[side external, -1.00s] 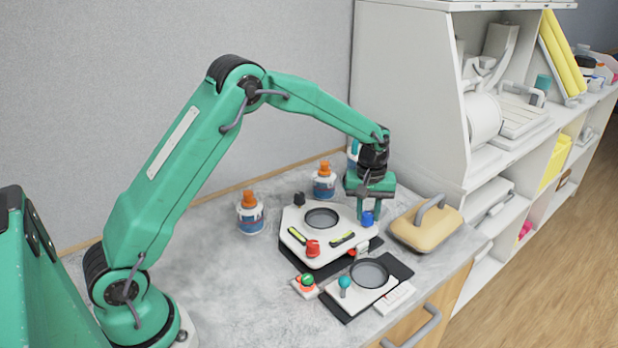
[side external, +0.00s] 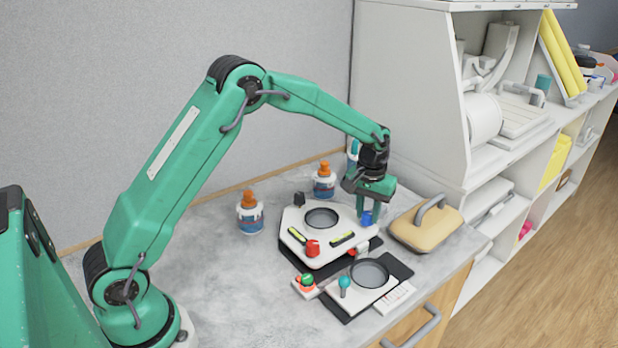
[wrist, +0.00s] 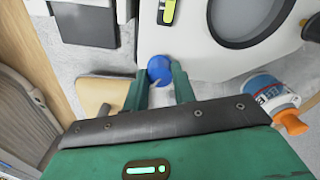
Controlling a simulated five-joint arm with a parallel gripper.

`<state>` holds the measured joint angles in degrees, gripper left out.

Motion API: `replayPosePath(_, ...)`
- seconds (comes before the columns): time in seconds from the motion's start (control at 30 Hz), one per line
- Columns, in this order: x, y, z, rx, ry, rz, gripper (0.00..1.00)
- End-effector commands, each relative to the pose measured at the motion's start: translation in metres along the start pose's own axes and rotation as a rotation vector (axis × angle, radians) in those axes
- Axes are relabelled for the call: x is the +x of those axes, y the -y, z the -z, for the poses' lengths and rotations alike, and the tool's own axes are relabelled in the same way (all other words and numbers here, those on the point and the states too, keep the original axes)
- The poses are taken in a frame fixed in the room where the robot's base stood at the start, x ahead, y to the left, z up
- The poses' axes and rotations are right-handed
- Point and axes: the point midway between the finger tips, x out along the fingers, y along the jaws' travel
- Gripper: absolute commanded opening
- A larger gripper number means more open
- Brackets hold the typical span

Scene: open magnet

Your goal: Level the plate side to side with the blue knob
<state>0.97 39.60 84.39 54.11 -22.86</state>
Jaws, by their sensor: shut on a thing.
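The white plate (side external: 300,222) lies on the counter with a round dark-ringed opening and two yellow-green level vials, a left vial (side external: 297,235) and a right vial (side external: 342,239). The bubbles are too small to read. The blue knob (side external: 367,218) is at the plate's right corner; it also shows in the wrist view (wrist: 159,69). My gripper (side external: 370,208) points down over this corner, its fingers shut on the blue knob. In the wrist view my gripper (wrist: 160,85) has one finger on each side of the knob. A red knob (side external: 313,248) and a black knob (side external: 299,199) sit at other corners.
A smaller unit with a teal-knobbed stick (side external: 344,282) and a red and green button (side external: 307,280) stand in front. A tan block with a grey handle (side external: 427,225) is close on the right. Glue bottles (side external: 250,213) stand behind. The counter at left is clear.

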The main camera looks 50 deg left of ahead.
Motion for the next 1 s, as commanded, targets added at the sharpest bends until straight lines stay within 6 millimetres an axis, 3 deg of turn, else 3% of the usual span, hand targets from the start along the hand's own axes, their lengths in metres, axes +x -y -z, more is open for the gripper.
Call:
replayPosePath(0.3,0.0008,0.0048,-0.0005,0.156,0.013,0.004,0.03)
replayPosePath(0.8,0.0015,0.0056,-0.0007,0.186,0.015,0.005,0.03)
replayPosePath(0.83,0.0015,0.0055,-0.0008,0.186,0.015,0.005,0.30)
replayPosePath(0.93,0.0013,0.0046,-0.0006,0.187,0.013,0.004,0.48)
replayPosePath(1.0,0.0011,0.0039,-0.0004,0.188,0.012,0.004,0.48)
